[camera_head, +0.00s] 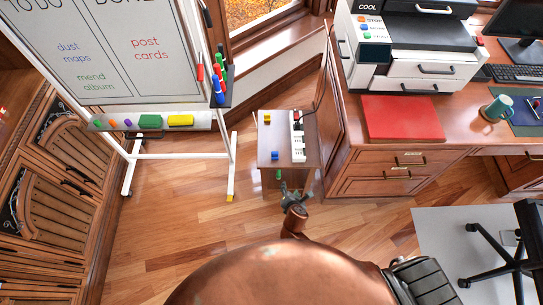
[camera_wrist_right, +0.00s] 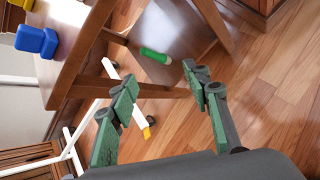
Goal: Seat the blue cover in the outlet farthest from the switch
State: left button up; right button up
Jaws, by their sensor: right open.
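The blue cover (camera_head: 275,155) lies on the small side table (camera_head: 270,142), near its front edge; it also shows at the upper left of the right wrist view (camera_wrist_right: 37,41). The white power strip (camera_head: 298,146) lies to its right, with a red switch (camera_head: 297,115) at the far end and outlets towards the near end. A yellow cover (camera_head: 267,117) lies at the back left of the table. My right gripper (camera_head: 292,199) is open and empty, in front of the table, apart from the blue cover; its spread fingers show in the right wrist view (camera_wrist_right: 160,84). My left gripper is out of view.
A green marker (camera_wrist_right: 155,55) lies on the table's lower shelf. A whiteboard stand (camera_head: 232,160) is on the left. The wooden floor in front is clear.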

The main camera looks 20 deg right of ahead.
jog(key=w+a+r+n+t+b, duration=0.3)
jog(key=w+r+n, duration=0.1)
jog(key=w+r, duration=0.2)
jog(key=n+t+h+b, duration=0.1)
jog(key=n+b, duration=0.2)
send_near(275, 154)
jog(key=a+x, duration=0.1)
jog(key=x, duration=0.3)
jog(key=shift+w+d+f, duration=0.3)
jog(key=shift+w+d, duration=0.25)
jog(key=shift+w, duration=0.2)
jog(key=b+x, duration=0.3)
jog(key=x, duration=0.1)
jog(key=shift+w+d+f+b, duration=0.2)
jog(key=shift+w+d+b, duration=0.05)
jog(key=shift+w+b, duration=0.1)
jog(key=shift+w, duration=0.15)
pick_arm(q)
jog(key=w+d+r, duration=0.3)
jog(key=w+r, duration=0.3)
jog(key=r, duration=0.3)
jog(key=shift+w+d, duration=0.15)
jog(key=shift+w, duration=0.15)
pick_arm(e)
jog(key=shift+c, duration=0.3)
jog(key=c, duration=0.9)
